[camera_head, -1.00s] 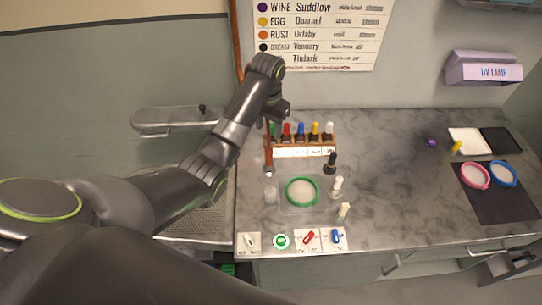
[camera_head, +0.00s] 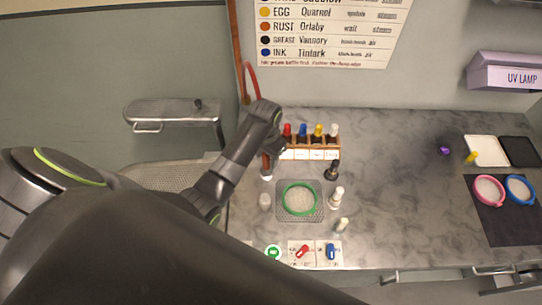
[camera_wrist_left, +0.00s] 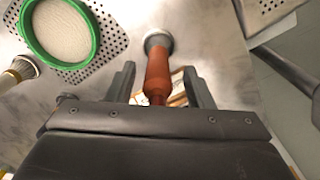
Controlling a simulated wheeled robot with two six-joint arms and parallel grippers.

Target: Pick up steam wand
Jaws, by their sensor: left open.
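The steam wand (camera_head: 266,166) has a brown handle and a pale metal head, and stands at the left end of the bottle rack. A red hose (camera_head: 252,78) rises behind my arm. In the left wrist view, the wand's brown handle (camera_wrist_left: 158,70) lies between the two fingers of my left gripper (camera_wrist_left: 161,82). The fingers are open, with a gap on each side of the handle. In the head view, my left gripper (camera_head: 273,148) is at the wand, with its fingers largely hidden. My right gripper is not in view.
The rack (camera_head: 318,154) with coloured-cap bottles is close on the right. A green hoop (camera_head: 284,207) lies on a perforated plate in front.

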